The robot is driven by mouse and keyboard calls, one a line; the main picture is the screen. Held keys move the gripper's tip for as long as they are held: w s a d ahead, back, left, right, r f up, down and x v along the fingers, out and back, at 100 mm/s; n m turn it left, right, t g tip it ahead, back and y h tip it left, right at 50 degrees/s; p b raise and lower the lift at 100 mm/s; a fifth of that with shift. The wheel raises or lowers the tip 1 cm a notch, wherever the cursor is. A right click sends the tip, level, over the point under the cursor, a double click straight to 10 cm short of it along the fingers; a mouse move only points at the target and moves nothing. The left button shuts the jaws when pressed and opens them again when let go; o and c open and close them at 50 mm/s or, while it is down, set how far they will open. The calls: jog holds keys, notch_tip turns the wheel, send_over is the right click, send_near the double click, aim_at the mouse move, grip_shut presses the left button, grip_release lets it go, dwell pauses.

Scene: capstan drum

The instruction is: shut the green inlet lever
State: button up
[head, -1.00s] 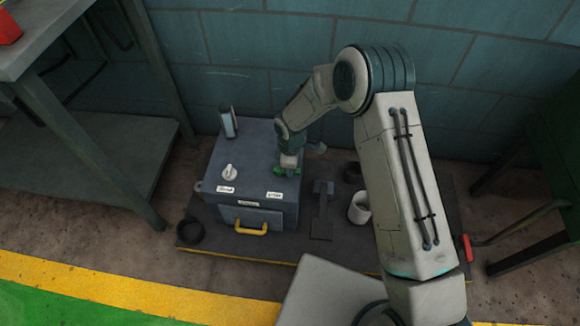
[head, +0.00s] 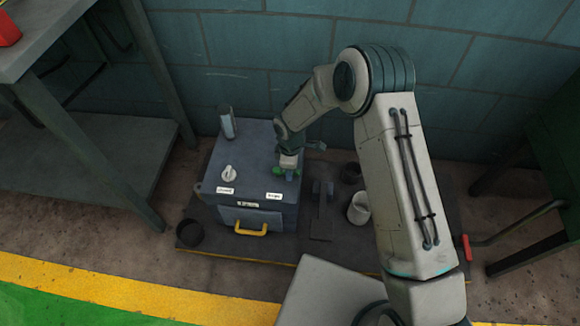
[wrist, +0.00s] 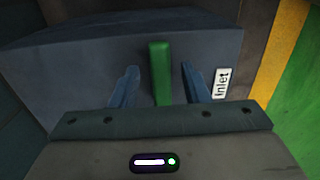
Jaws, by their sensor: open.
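The green inlet lever (wrist: 160,72) stands between my two blue fingers in the wrist view, with a gap on each side. A white label reading "Inlet" (wrist: 222,83) is to its right on the blue-grey box. In the head view a small green part of the lever (head: 278,171) shows at my gripper (head: 286,174), above the right side of the box top (head: 245,155). My gripper (wrist: 157,88) is open around the lever. Much of the lever is hidden by the gripper in the head view.
A white knob (head: 229,173) and an upright gauge-like part (head: 227,122) are on the box. A yellow handle (head: 251,229) is on its front. A white cup (head: 358,208) and a dark ring (head: 190,232) stand on the dark base plate. The wall is close behind.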

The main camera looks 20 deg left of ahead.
notch_tip(320, 180, up, 14)
jog(key=p, duration=0.4)
jog(key=shift+f, duration=0.15)
jog(key=d+r+m+p, duration=0.35)
jog(key=d+r, duration=0.35)
jog(key=r, duration=0.3)
jog(key=d+r+m+t+p, duration=0.1)
jog(key=d+r+m+p, duration=0.2)
jog(key=d+r+p, duration=0.5)
jog(key=d+r+m+p, duration=0.25)
jog(key=d+r, duration=0.25)
jog(key=r, duration=0.7)
jog(key=s+d+r+m+t+p, duration=0.1)
jog(key=s+d+r+m+p, duration=0.5)
jog(key=r, duration=0.5)
jog(key=s+d+r+m+p, duration=0.6)
jog(key=s+d+r, duration=0.3)
jog(key=r, duration=0.3)
jog(key=shift+s+d+t+p, duration=0.3)
jog(key=shift+d+t+p, duration=0.1)
jog(key=shift+d+p, duration=0.4)
